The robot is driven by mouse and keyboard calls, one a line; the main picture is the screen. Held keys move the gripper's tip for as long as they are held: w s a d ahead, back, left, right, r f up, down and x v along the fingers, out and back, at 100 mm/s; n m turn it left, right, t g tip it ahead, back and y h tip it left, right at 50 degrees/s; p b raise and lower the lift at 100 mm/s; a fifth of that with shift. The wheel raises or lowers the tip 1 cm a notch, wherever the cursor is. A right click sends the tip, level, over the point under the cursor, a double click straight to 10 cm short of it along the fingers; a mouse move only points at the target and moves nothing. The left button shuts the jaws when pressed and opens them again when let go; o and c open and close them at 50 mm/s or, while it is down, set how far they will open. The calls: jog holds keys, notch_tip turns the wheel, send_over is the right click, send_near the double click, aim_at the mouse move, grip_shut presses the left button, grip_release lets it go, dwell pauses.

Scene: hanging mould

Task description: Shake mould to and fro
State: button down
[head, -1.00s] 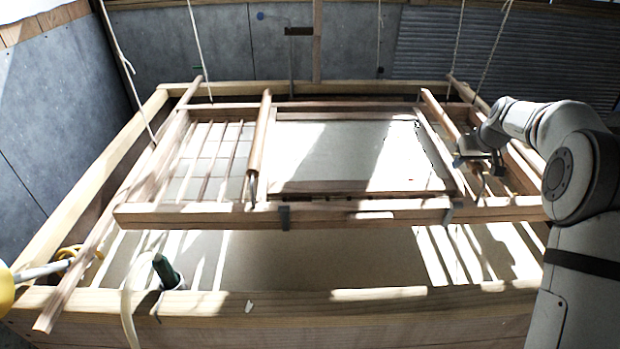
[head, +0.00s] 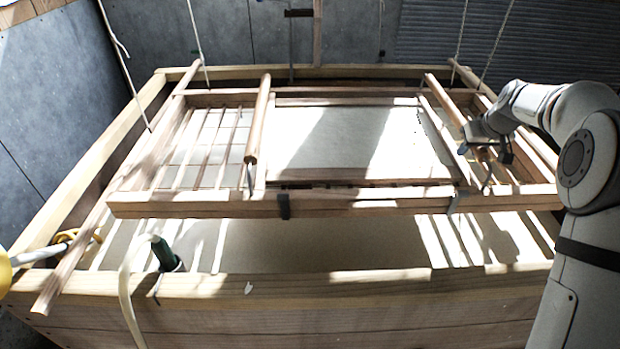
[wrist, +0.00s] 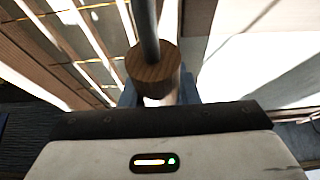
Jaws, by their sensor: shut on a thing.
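The mould (head: 330,204) is a rectangular wooden frame hanging over a wooden vat. A pale screen (head: 315,135) shows in its middle, with slatted sections at both sides. My gripper (head: 488,152) is at the mould's right side, reaching in from the right. It is shut on the right-hand handle (head: 440,98) of the mould. In the wrist view, the handle's round wooden end (wrist: 153,62) and a grey metal rod (wrist: 147,25) stand between the fingers of my gripper (wrist: 160,95). The fingertips are partly hidden there. A left handle bar (head: 258,120) is free.
The vat's front rail (head: 330,285) lies below the mould and nearer to me. Ropes (head: 498,45) rise from the long side poles. Grey walls stand behind and left.

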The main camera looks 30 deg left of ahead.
jog(key=shift+s+d+f, duration=0.2)
jog(key=shift+s+d, duration=0.15)
jog(key=shift+s, duration=0.15)
jog(key=shift+s+d+r, duration=0.1)
jog(key=shift+s+r, duration=0.05)
jog(key=shift+r, duration=0.05)
jog(key=shift+w+a+r+p, duration=0.2)
jog(key=shift+w+p, duration=0.1)
jog(key=shift+p, duration=0.05)
jog(key=w+a+p, duration=0.2)
jog(key=w+p, duration=0.1)
jog(key=w+a+p, duration=0.1)
jog(key=w+p, duration=0.1)
jog(key=shift+w+a, duration=0.1)
jog(key=shift+a, duration=0.15)
jog(key=shift+w+a+f+p, duration=0.15)
jog(key=shift+w+a+p, duration=0.15)
jog(key=shift+w+p, duration=0.15)
jog(key=shift+f, duration=0.1)
